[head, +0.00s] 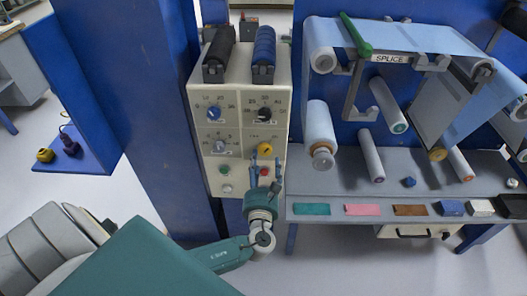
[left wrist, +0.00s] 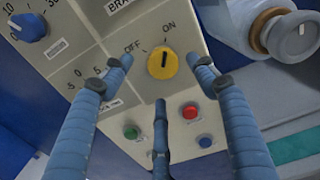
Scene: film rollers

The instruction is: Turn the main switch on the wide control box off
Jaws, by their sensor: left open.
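The main switch is a yellow round knob (head: 265,150) at the lower right of the wide control box (head: 238,98). In the left wrist view, the knob (left wrist: 162,63) has a dark pointer line turned up toward the ON label (left wrist: 168,27). The OFF label (left wrist: 131,48) is to its upper left. My left gripper (head: 265,164) is in front of the box, just below the knob in the head view. Its blue fingers (left wrist: 160,76) are spread open on both sides of the knob, with a third finger below. They look apart from it. My right gripper is not in view.
A green button (left wrist: 131,132) and a red button (left wrist: 190,111) sit below the knob. Blue and black dials are on the same panel. A grey bench (head: 400,190) with rollers and the SPLICE frame (head: 390,59) stands to the right; a blue post (head: 150,100) stands left.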

